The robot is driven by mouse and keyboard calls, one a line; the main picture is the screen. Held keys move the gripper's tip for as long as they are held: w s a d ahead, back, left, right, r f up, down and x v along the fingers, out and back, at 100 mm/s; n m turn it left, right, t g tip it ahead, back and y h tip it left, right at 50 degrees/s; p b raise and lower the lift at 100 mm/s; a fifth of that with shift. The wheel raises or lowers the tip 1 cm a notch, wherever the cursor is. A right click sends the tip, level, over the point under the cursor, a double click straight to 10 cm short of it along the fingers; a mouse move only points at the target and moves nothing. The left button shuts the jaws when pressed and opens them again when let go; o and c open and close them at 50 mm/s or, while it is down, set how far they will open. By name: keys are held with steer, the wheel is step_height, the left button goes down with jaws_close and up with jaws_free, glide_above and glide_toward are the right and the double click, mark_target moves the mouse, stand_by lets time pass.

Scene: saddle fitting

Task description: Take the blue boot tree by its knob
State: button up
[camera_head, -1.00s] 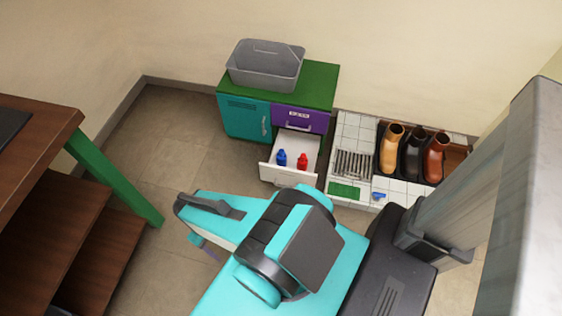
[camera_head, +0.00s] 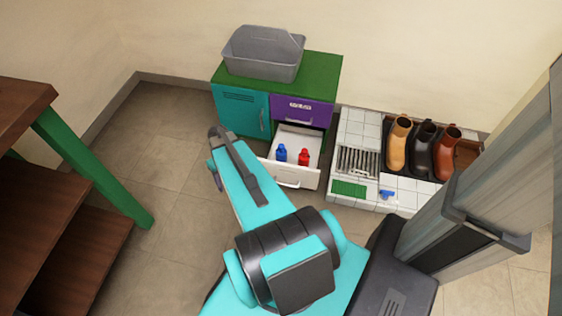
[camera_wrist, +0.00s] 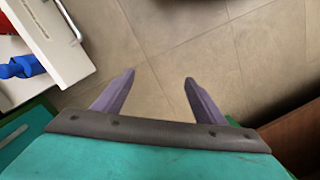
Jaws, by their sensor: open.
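The blue boot tree (camera_head: 281,153) stands in the open white drawer, to the left of the red boot tree (camera_head: 304,157). In the wrist view the blue boot tree (camera_wrist: 22,67) shows at the left edge, inside the drawer, with a bit of the red one (camera_wrist: 6,24) at the upper left corner. My gripper (camera_wrist: 159,76) is open and empty over the bare floor, apart from the drawer. In the head view my arm hides the gripper's fingers for the most part.
The open drawer (camera_head: 290,179) juts from a cabinet with a green top (camera_head: 318,68), which bears a grey bin (camera_head: 262,62). To the right, a tiled platform (camera_head: 352,125) holds boots, a grate and a small blue item (camera_head: 387,194). A brown table (camera_head: 25,105) stands left.

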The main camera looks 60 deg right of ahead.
steer(key=d+f+m+t+b, duration=0.15)
steer(key=d+b, duration=0.45)
steer(key=d, duration=1.1)
steer(key=h+b, duration=0.2)
steer(key=b, duration=0.2)
glide_toward(281, 146)
steer(key=shift+s+f+m+t, duration=0.3)
steer(key=shift+f+m+t, duration=0.05)
steer(key=shift+f+t, duration=0.15)
steer(key=shift+s+d+r, duration=0.15)
steer(key=shift+d, duration=0.05)
steer(key=shift+w+d+f+b, duration=0.15)
steer(key=shift+f+b, duration=0.3)
steer(key=shift+f, duration=1)
steer(key=shift+w+d+f+b, duration=0.1)
steer(key=shift+w+f+b, duration=0.25)
steer(key=shift+f, duration=1.05)
steer(key=shift+w+d+f+b, duration=0.1)
steer(key=shift+f+b, duration=0.45)
steer(key=shift+f, duration=0.9)
steer(key=shift+f, duration=0.1)
steer(key=shift+w+d+f+b, duration=0.1)
steer(key=shift+w+f+b, duration=0.1)
steer(key=shift+f+b, duration=0.75)
steer(key=shift+w+d+f+b, duration=0.15)
steer(key=shift+f+b, duration=0.2)
steer(key=shift+f, duration=1.2)
steer(key=shift+a, duration=0.15)
